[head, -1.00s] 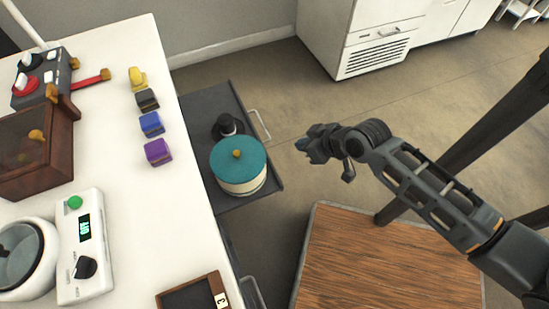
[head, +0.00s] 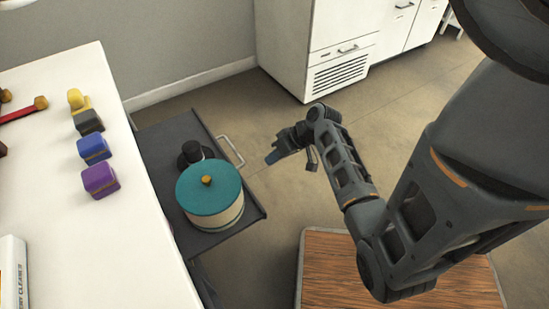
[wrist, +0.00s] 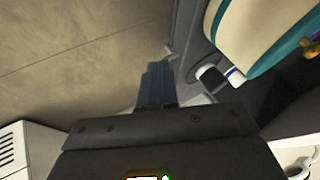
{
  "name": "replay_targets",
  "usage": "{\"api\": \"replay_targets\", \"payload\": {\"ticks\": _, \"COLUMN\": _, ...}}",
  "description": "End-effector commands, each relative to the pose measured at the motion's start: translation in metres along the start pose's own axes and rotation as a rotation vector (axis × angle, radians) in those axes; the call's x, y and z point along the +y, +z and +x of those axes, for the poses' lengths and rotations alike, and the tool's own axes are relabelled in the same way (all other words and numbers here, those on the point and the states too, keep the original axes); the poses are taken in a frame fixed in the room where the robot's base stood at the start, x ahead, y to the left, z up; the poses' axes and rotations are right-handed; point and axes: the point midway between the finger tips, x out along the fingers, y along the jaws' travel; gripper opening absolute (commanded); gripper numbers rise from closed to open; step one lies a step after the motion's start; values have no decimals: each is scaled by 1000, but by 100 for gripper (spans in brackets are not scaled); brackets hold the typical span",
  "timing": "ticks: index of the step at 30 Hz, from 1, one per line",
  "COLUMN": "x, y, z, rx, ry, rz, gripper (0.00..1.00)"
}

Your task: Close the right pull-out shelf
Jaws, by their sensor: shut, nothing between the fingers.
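The dark grey right pull-out shelf (head: 170,140) stands out from the front of the white counter, with a pale bar handle (head: 232,152) on its outer edge. On it sit a round cream box with a teal lid (head: 208,190) and a small black item with a white band (head: 191,152). My gripper (head: 273,156) is shut and empty, just right of the handle and apparently apart from it. In the wrist view its fingers (wrist: 157,82) point toward the shelf's edge, with the box (wrist: 265,40) at upper right.
The white counter (head: 125,240) carries yellow, black, blue and purple blocks (head: 100,180) near its edge. A wooden-topped piece (head: 325,270) stands below my arm. A white cabinet with a vent (head: 340,72) is at the back. Open floor lies right of the shelf.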

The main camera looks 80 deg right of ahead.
Motion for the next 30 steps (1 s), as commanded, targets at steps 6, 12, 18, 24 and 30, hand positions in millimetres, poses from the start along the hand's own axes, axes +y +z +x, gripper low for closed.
{"api": "replay_targets", "payload": {"ticks": 6, "x": 1, "y": 1, "z": 48, "rx": -1, "ry": -2, "rz": -1, "gripper": 0}}
{"api": "replay_targets", "payload": {"ticks": 12, "x": -15, "y": 1, "z": 70, "rx": -2, "ry": 1, "rz": -5, "gripper": 0}}
{"api": "replay_targets", "payload": {"ticks": 18, "x": -32, "y": 1, "z": 78, "rx": -1, "ry": 1, "rz": -2, "gripper": 0}}
{"api": "replay_targets", "payload": {"ticks": 24, "x": -36, "y": 1, "z": 80, "rx": -1, "ry": 1, "rz": -1, "gripper": 0}}
{"api": "replay_targets", "payload": {"ticks": 30, "x": -36, "y": 1, "z": 80, "rx": -1, "ry": 1, "rz": -1, "gripper": 0}}
